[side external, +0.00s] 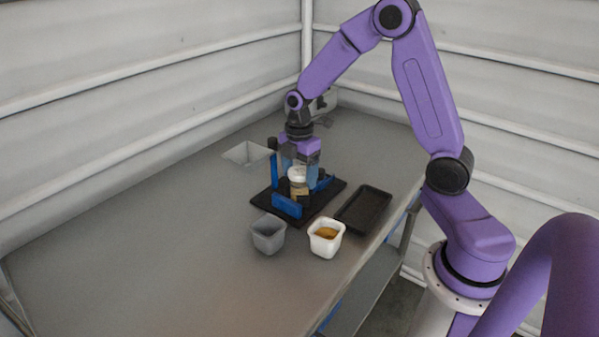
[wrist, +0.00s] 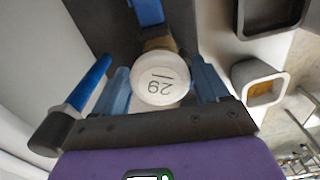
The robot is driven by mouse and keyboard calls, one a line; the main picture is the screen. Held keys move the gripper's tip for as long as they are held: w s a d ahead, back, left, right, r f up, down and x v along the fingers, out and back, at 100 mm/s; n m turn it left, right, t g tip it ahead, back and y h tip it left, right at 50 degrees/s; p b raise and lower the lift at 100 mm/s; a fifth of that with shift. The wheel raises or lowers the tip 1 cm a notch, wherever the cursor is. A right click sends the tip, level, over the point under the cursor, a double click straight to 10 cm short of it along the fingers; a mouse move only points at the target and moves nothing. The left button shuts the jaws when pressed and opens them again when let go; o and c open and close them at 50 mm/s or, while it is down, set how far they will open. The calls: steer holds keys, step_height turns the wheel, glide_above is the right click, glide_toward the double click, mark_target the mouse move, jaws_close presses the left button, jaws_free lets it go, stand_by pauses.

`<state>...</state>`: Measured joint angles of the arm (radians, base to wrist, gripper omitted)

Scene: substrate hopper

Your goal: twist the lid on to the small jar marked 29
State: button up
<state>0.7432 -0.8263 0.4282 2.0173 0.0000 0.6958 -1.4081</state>
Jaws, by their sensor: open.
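A white round lid (wrist: 160,86) marked 29 faces the camera in the wrist view. It also shows as a white cap (side external: 297,174) in the side view, on top of the small jar (side external: 299,190). Part of the jar's brownish side (wrist: 160,43) shows beyond the lid; how tightly the lid sits cannot be told. My gripper (wrist: 161,88) is open, with one blue finger on each side of the lid and a small gap visible. In the side view my gripper (side external: 299,164) points down over the jar, partly hiding it.
The jar stands on a black board (side external: 335,189) with blue blocks (side external: 287,206) around it. In front are a grey tub (side external: 268,235) and a white tub (side external: 326,246) holding orange-brown material. A black tray (side external: 364,209) lies right, a pale tray (side external: 247,153) behind left. The left table is clear.

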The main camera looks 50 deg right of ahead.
steer(key=n, duration=0.6)
steer(key=shift+n, duration=0.3)
steer(key=c, duration=0.6)
